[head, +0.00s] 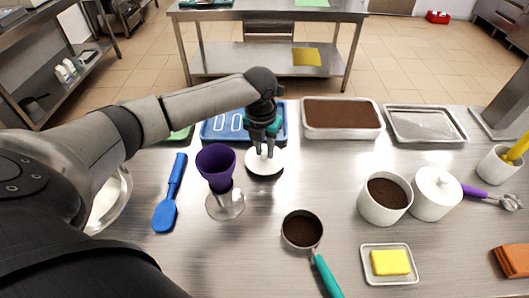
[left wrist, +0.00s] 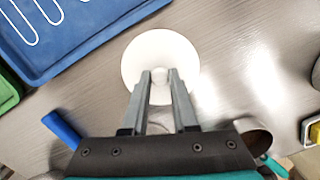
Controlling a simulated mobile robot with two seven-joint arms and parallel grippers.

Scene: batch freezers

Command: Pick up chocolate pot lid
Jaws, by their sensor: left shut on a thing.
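A round white lid (head: 264,162) with a small knob is at the middle of the steel table, in front of the blue tray. It also shows in the left wrist view (left wrist: 145,58). My left gripper (head: 264,147) points down over it and is shut on the knob, seen between the fingertips in the wrist view (left wrist: 160,78). Whether the lid touches the table or hangs just above it I cannot tell. An open white pot (head: 372,212) with dark brown contents stands to the right. My right gripper is not in view.
A purple cup in a clear stand (head: 217,165) is close left of the lid. A blue spatula (head: 170,195), a measuring cup with teal handle (head: 318,255), a lidded white pot (head: 437,198) and a butter dish (head: 412,277) surround it. Trays, including the blue tray (head: 210,133), line the back.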

